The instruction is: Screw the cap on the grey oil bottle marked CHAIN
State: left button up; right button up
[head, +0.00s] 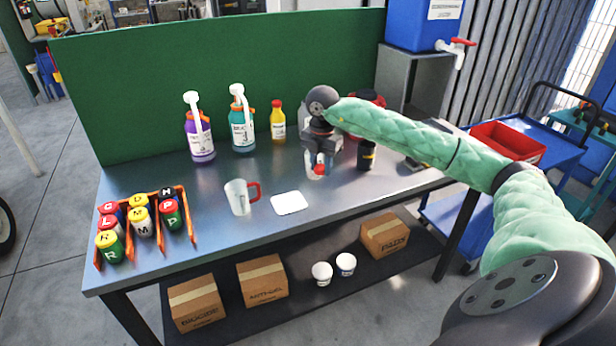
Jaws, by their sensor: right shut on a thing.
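My right gripper (319,168) hangs over the table, right of the middle, with its fingers pointing down. It is shut on a small red thing (318,171) that looks like a cap, seen low between the fingers. A dark cylindrical container (366,157) stands just to the right of the gripper. I cannot read the word CHAIN on anything, and I cannot pick out the grey oil bottle for sure; my gripper and arm hide part of the table there. My left gripper is not in view.
The workbench (150,262) also bears a purple pump bottle (199,140), a teal pump bottle (242,130), a yellow bottle (277,122), a jug (238,197), a white pad (289,203) and an orange rack (188,216) of small lettered bottles. A green panel (150,95) stands behind.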

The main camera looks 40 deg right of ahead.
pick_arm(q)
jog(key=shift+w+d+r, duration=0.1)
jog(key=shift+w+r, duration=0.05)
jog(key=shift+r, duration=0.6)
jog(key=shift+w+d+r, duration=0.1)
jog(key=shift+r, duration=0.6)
pick_arm(e)
jog(key=shift+s+d+r, duration=0.45)
jog(key=shift+d+r, duration=0.1)
jog(key=shift+d, duration=0.25)
